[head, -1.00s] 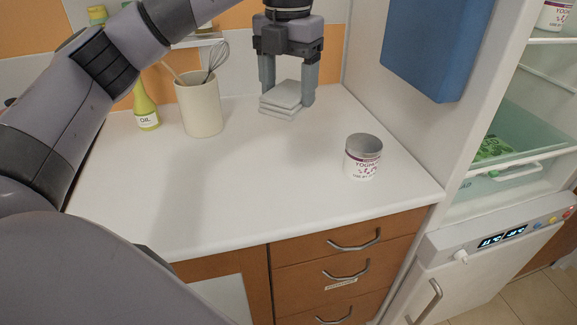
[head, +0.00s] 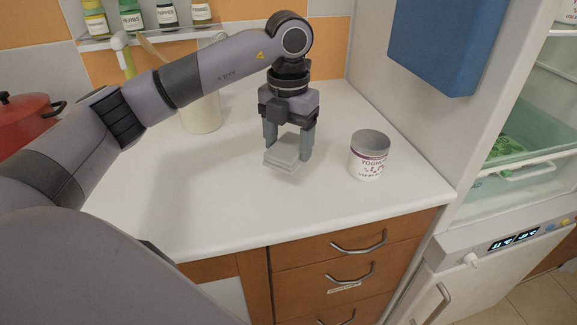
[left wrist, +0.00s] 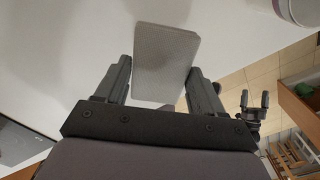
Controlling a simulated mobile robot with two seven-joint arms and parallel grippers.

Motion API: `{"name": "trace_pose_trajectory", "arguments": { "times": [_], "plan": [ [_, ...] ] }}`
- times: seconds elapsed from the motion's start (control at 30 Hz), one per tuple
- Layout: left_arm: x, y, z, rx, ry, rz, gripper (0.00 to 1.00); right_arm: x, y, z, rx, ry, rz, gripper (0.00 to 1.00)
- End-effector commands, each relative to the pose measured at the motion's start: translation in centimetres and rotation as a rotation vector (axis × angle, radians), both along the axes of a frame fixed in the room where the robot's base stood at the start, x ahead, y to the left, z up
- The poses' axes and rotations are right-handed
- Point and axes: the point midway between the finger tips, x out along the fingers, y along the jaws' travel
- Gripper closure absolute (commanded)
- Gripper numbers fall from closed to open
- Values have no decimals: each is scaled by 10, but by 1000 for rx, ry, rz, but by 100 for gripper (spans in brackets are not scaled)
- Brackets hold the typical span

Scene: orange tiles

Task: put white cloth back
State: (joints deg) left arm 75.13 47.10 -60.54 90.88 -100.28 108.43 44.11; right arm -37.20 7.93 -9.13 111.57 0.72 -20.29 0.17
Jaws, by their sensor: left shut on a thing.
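The white cloth (head: 284,157) is a small flat folded stack, looking light grey, over the white counter (head: 230,215). My left gripper (head: 288,147) points down with its fingers on either side of the cloth and is shut on it. In the left wrist view the cloth (left wrist: 165,62) shows as a pale slab between the two fingers. I cannot tell whether its underside touches the counter. My right gripper (left wrist: 255,102) shows small in the left wrist view, away from the counter, with its fingers apart and nothing visible between them.
A yoghurt tin (head: 369,157) stands right of the cloth. My left arm partly hides a cream utensil pot (head: 201,115). A red pot (head: 24,122) is at left, a spice shelf (head: 150,38) behind. Drawers (head: 345,270) lie below; an open fridge (head: 530,150) is at right. The front counter is clear.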

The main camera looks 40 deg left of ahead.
Motion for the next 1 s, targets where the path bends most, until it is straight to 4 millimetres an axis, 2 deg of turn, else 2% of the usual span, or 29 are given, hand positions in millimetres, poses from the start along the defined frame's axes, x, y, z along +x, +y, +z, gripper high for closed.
{"name": "trace_pose_trajectory", "arguments": {
  "times": [0.1,0.27,0.5,0.87,0.9,0.97,1.0],
  "plan": [
    [0,0,-13,0,0,-1,60,0,0,1,-1,0,1,0],
    [0,0,-24,0,0,-1,60,0,0,1,-1,-1,1,0],
    [0,0,-57,0,1,-1,60,0,0,3,-1,-1,1,0],
    [0,0,-63,-1,-2,-1,60,0,0,1,-1,-2,1,0],
    [0,0,-64,-1,-2,-1,29,0,0,1,-1,-2,1,0],
    [0,0,-63,-1,-2,-1,9,0,0,2,-1,-2,1,0],
    [0,0,-63,-1,-1,-1,6,0,0,2,-1,-2,1,0]
  ]
}}
